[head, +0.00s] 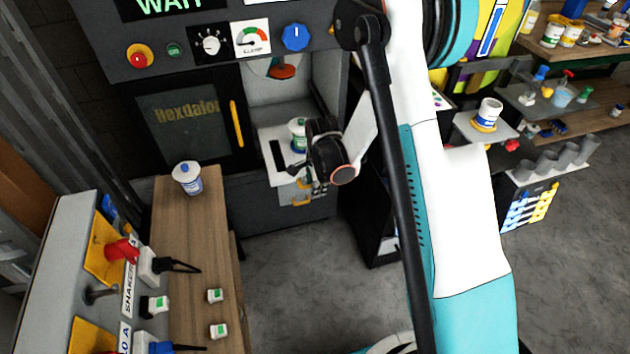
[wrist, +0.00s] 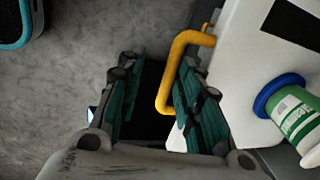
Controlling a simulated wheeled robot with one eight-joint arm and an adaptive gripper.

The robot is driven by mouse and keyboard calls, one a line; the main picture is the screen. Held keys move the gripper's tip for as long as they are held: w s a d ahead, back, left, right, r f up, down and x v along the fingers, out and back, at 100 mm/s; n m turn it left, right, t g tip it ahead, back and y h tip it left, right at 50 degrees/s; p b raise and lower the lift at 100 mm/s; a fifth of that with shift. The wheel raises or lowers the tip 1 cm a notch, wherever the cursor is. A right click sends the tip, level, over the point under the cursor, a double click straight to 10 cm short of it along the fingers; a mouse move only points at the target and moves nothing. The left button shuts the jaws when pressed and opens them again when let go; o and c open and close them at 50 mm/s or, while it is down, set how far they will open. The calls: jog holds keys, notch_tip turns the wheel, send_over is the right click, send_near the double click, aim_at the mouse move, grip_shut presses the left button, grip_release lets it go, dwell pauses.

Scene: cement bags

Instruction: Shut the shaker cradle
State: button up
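The shaker cradle (head: 265,140) is a pale tray standing out from the grey machine's open bay, carrying a white-and-green container (head: 298,128). In the wrist view the cradle (wrist: 245,65) fills the upper right, and the container (wrist: 298,118) with its blue rim is at the right edge. A yellow bar handle (wrist: 176,58) sticks out from the cradle's edge. My gripper (wrist: 155,75) is open, its two dark green fingers apart. The handle's bend lies between them, close to the right finger; contact is unclear. In the head view my wrist largely hides the gripper (head: 312,188).
The machine's closed door (head: 190,125) with a yellow handle is left of the bay. Shelves (head: 545,95) stand at right. The grey floor (head: 300,290) between is clear.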

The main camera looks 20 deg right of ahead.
jog(key=shift+s, duration=0.45)
notch_tip(320, 180, up, 16)
jog(key=s+p, duration=0.3)
jog(key=p, duration=0.6)
jog(key=shift+f, duration=0.15)
dwell(1.0)
dwell(0.5)
